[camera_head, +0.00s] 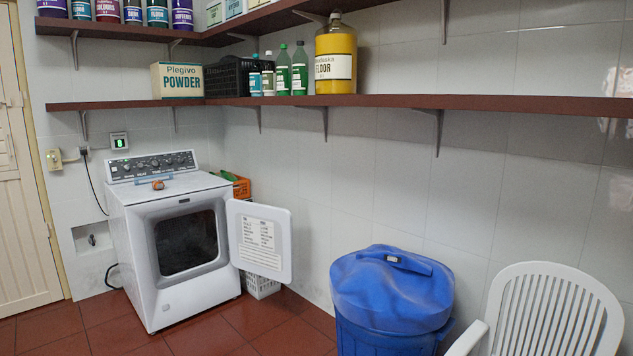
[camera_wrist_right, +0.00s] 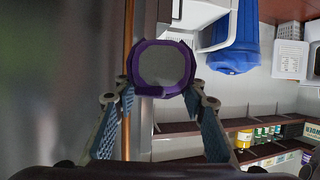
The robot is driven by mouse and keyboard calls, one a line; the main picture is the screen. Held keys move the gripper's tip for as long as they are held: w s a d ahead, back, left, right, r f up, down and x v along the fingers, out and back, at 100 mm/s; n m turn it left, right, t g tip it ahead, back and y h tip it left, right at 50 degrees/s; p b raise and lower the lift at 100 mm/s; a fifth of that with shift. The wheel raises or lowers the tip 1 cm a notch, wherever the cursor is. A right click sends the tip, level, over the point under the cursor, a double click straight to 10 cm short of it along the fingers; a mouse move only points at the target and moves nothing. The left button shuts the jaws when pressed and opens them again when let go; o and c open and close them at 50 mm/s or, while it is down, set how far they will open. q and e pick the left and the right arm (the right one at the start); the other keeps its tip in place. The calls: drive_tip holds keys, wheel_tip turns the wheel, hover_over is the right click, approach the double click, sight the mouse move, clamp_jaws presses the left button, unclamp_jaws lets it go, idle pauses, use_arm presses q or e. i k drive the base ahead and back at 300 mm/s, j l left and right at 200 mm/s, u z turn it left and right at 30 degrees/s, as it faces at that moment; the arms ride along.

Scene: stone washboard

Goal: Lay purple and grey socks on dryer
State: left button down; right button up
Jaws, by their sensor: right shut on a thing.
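The purple and grey socks (camera_wrist_right: 186,72) show in the right wrist view as a rounded bundle, purple around a grey middle. My right gripper (camera_wrist_right: 161,86) is shut on them, with one finger on each side. The bundle hides part of what lies behind it. The white dryer (camera_head: 162,290) stands against the wall at the left in the head view. Its front door (camera_head: 259,240) is swung open to the right, and the drum opening is dark. Neither gripper shows in the head view.
A small brown item (camera_head: 158,185) and a bluish item lie on the dryer top. A blue lidded bin (camera_head: 392,290) and a white chair (camera_head: 550,315) stand at right. An orange crate (camera_head: 241,188) is beside the dryer. Brown shelves (camera_head: 480,104) with bottles hang above.

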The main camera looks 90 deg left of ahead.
sight(188, 184)
drive_tip(key=j+u, duration=0.65)
drive_tip(key=u, duration=0.3)
drive_tip(key=j+u, duration=0.45)
drive_tip(key=i+j+u, duration=0.15)
drive_tip(key=u, duration=0.3)
drive_tip(key=i+j+u, duration=0.65)
drive_tip(key=u, duration=0.15)
drive_tip(key=i+j+u, duration=0.35)
drive_tip(key=i+u, duration=0.4)
drive_tip(key=i, duration=1.85)
drive_tip(key=j+u, duration=0.05)
